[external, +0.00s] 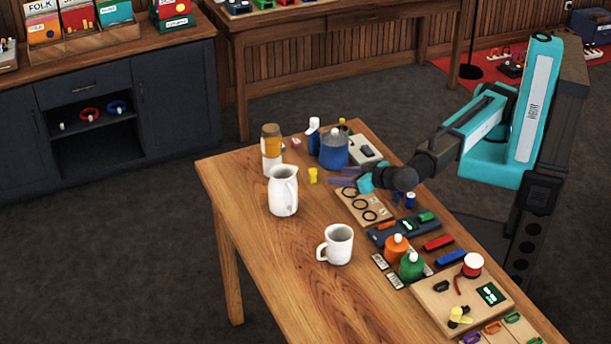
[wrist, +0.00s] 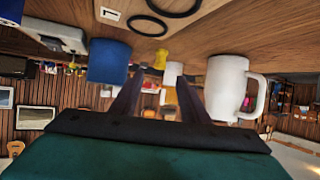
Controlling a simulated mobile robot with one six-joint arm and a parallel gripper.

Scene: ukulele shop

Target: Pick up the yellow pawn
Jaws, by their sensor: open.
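The yellow pawn (external: 313,175) stands upright on the wooden table, just left of my gripper in the external view. In the upside-down wrist view the yellow pawn (wrist: 161,58) shows small, between and beyond my two fingers. My gripper (external: 343,176) is low over the table, pointing left toward the pawn, with a gap between them. In the wrist view my gripper (wrist: 155,84) has its fingers spread apart with nothing held between them.
A white mug (external: 337,244) stands nearer. The wooden table's (external: 237,187) left part is clear; its right side is crowded.

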